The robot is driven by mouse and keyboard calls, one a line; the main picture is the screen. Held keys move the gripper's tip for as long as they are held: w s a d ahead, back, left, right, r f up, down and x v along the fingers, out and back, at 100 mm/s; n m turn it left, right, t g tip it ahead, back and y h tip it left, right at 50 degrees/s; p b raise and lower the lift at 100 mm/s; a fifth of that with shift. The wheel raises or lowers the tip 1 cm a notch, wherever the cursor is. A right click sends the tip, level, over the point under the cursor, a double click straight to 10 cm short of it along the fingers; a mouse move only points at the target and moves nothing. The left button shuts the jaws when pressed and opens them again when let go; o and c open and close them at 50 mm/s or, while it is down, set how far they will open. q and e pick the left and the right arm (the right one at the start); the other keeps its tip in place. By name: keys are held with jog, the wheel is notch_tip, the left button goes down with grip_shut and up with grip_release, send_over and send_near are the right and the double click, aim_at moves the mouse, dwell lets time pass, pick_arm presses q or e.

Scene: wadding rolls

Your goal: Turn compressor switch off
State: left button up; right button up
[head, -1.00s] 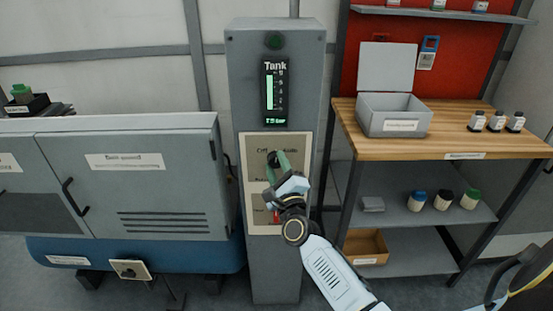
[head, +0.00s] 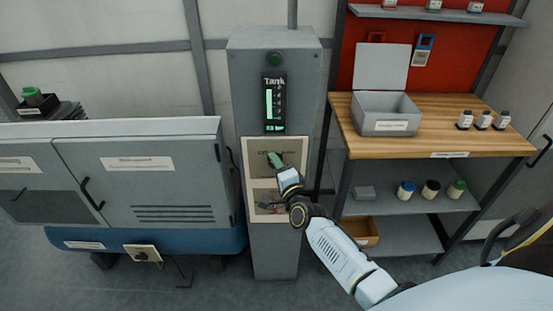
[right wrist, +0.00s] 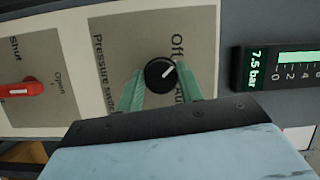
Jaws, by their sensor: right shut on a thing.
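The compressor switch is a black round knob (right wrist: 160,74) with a white pointer line, on a beige panel (head: 252,172) of the grey column. In the right wrist view the pointer slants up and right, towards the "Off" label. The other label is partly hidden by a finger. My right gripper (right wrist: 158,90) has green fingers on either side of the knob and is shut on it. In the head view this gripper (head: 275,160) hides the knob. My left gripper is not in view.
A red lever (right wrist: 22,88) marked "Shut" and "Open" sits beside the switch. A lit tank gauge (head: 274,104) is above, reading 7.5 bar in the wrist view. A grey cabinet (head: 140,180) stands left; a wooden workbench (head: 425,140) with an open grey box (head: 386,112) stands right.

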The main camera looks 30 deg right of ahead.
jog(key=shift+n+p, duration=0.4)
jog(key=shift+p, duration=0.05)
jog(key=o, duration=1)
jog(key=s+a+p, duration=0.1)
jog(key=s+a, duration=0.1)
jog(key=s, duration=1.1)
jog(key=shift+r, duration=0.2)
jog(key=shift+s+a, duration=0.1)
